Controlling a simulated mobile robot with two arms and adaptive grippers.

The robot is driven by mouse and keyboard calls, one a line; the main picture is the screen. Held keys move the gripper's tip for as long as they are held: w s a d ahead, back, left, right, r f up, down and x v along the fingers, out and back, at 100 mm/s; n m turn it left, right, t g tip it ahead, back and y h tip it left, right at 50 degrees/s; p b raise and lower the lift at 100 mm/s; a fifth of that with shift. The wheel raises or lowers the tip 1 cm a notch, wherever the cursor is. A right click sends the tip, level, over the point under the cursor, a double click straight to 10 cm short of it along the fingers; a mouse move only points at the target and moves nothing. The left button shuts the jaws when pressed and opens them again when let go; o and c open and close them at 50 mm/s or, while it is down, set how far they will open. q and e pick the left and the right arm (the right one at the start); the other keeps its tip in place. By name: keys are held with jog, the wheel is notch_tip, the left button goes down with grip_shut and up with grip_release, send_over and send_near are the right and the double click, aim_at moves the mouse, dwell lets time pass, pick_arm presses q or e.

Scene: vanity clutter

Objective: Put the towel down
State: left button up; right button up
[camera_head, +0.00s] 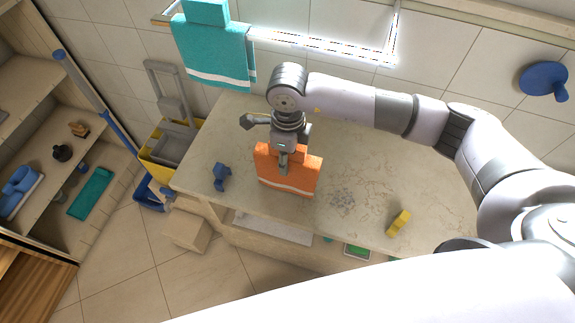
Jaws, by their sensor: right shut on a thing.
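An orange towel (287,177) with a pale stripe near its lower edge is at the middle of the countertop (350,155). My right gripper (283,163) is shut on the towel's upper part, seen from above. The towel hangs below the fingers, near the counter's front edge. I cannot tell whether its lower edge touches the counter. My left gripper is not in view.
A blue object (221,177) stands left of the towel and a yellow block (398,222) lies to the right. A faucet (256,121) is behind. A teal towel (214,48) hangs on the wall. A yellow mop bucket (160,165) stands left of the counter.

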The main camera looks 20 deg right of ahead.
notch_tip(320, 180, down, 3)
jog(key=shift+r+b, duration=0.1)
jog(key=shift+b, duration=0.35)
jog(key=o, duration=1.2)
jog(key=shift+o, duration=0.2)
notch_tip(320, 180, up, 12)
jog(key=p, duration=0.6)
jog(key=shift+d, duration=0.1)
